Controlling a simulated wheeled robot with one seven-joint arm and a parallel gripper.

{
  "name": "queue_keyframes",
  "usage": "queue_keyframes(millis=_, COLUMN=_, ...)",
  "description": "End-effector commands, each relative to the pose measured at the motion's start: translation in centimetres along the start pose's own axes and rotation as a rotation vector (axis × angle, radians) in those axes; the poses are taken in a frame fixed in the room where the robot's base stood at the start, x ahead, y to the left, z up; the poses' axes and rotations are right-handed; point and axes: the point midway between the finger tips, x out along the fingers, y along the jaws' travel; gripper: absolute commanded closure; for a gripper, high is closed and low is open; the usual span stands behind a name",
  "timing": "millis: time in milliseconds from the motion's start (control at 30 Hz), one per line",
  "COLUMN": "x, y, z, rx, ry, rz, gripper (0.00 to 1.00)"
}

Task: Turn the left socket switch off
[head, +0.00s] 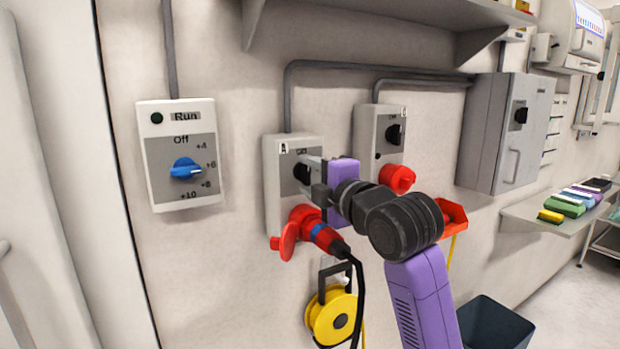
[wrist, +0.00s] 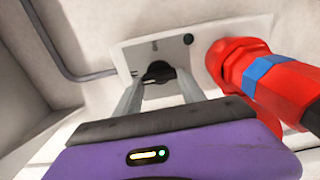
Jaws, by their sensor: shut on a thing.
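The left socket box (head: 276,165) is a grey-white wall unit with a black rotary switch (head: 302,172) on its front. A red plug (head: 310,228) with a blue ring sits in its lower part, with a black cable hanging down. My gripper (head: 312,173) is at the box's front, with its fingers on the black switch. In the wrist view, the two grey fingers (wrist: 157,88) reach either side of the switch knob (wrist: 158,71), and the red plug (wrist: 240,68) is at right. The fingers partly hide the knob, and I cannot read its exact position.
A second socket box (head: 367,130) with a black switch and red socket (head: 397,178) is to the right. A control box (head: 180,150) with a blue dial is to the left. A yellow cable reel (head: 333,318) hangs below. A shelf (head: 400,12) runs above.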

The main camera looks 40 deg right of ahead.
Motion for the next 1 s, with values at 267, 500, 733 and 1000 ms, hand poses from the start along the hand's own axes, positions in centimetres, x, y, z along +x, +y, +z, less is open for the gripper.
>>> queue_keyframes(millis=267, x=0.0, y=-0.2, z=-0.1, rx=-0.002, ry=0.002, rz=-0.005, gripper=0.93)
queue_keyframes(millis=500, x=0.0, y=-0.1, z=-0.1, rx=-0.001, ry=0.001, rz=-0.003, gripper=0.31)
queue_keyframes(millis=733, x=-0.2, y=-0.1, z=0.0, rx=0.000, ry=0.000, rz=-0.001, gripper=0.31)
queue_keyframes(millis=1000, x=-4.0, y=-0.1, z=0.0, rx=0.000, ry=-0.001, rz=0.001, gripper=0.31)
